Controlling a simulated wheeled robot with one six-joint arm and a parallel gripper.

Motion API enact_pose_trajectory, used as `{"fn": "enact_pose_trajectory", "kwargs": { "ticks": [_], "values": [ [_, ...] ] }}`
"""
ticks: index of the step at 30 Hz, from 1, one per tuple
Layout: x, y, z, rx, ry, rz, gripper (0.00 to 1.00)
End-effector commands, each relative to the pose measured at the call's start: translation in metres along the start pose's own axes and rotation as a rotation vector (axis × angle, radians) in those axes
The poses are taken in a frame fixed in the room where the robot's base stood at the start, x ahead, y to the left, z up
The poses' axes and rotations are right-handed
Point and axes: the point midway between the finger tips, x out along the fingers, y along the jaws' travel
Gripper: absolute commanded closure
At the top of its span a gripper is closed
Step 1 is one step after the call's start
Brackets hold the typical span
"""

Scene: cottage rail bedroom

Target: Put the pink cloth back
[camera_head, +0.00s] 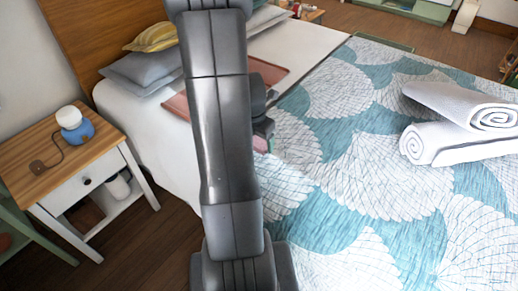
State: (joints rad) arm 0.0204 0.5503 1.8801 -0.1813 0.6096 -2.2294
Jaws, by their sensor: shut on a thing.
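My gripper (264,132) shows only in part, just right of my arm, over the bed near the edge of the patterned cover. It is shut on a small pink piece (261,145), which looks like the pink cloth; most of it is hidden. A flat salmon-pink textile (268,72) lies on the white sheet beyond my gripper. My arm covers its middle, and its left corner shows left of the arm. I cannot tell whether it touches the held piece.
The bed has a teal and white cover (350,150) with rolled white towels (440,143) at right. Grey pillows (140,68) and a yellow pillow (152,37) lie at the headboard. A nightstand (75,155) with a blue and white lamp (75,127) stands at left.

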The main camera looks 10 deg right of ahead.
Motion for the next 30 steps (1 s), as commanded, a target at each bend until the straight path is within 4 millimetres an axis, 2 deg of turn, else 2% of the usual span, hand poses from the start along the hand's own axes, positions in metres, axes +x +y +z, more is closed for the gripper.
{"fn": "enact_pose_trajectory", "kwargs": {
  "ticks": [7, 19, 20, 22, 30],
  "values": [
    [0.034, -0.001, -0.006, -0.001, 0.003, -0.003, 0.41],
    [0.039, 0.0, -0.006, 0.0, 0.001, 0.0, 0.41],
    [0.038, 0.0, -0.006, 0.0, 0.0, 0.0, 0.17],
    [0.038, 0.0, -0.006, 0.0, 0.001, 0.0, 0.03],
    [0.037, 0.0, -0.006, 0.0, 0.0, 0.0, 0.01]
  ]
}}
